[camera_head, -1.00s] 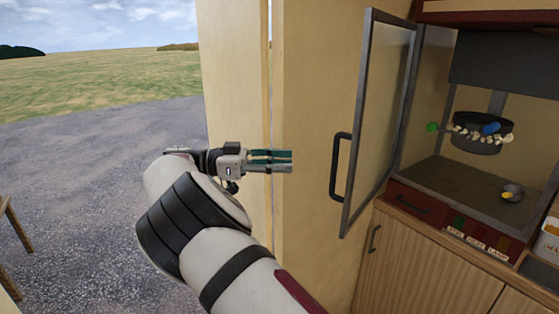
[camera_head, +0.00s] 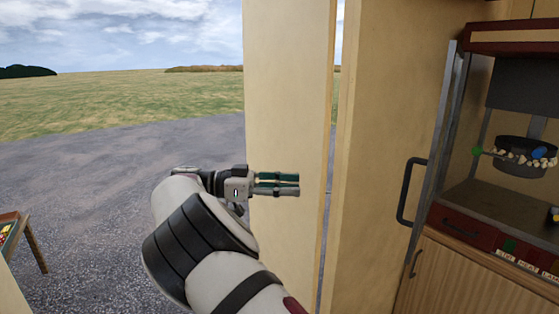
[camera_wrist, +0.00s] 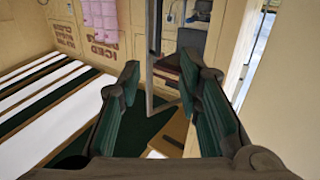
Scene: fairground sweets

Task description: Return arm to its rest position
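My gripper (camera_head: 297,184) is held out level in mid-air on my bent arm, pointing right. In the head view its fingers lie in front of the cream wall panel. In the wrist view my gripper (camera_wrist: 160,85) has its two dark green-padded fingers apart with nothing between them. It appears clear of the panel, though the exact distance is hard to tell.
The popcorn machine (camera_head: 480,232) stands at right with its glass door (camera_head: 437,150) swung open, its handle jutting left. The cream wall panel (camera_head: 285,100) is close beside my gripper. A wooden table (camera_head: 33,245) is at far left. Open pavement (camera_head: 100,170) lies at left.

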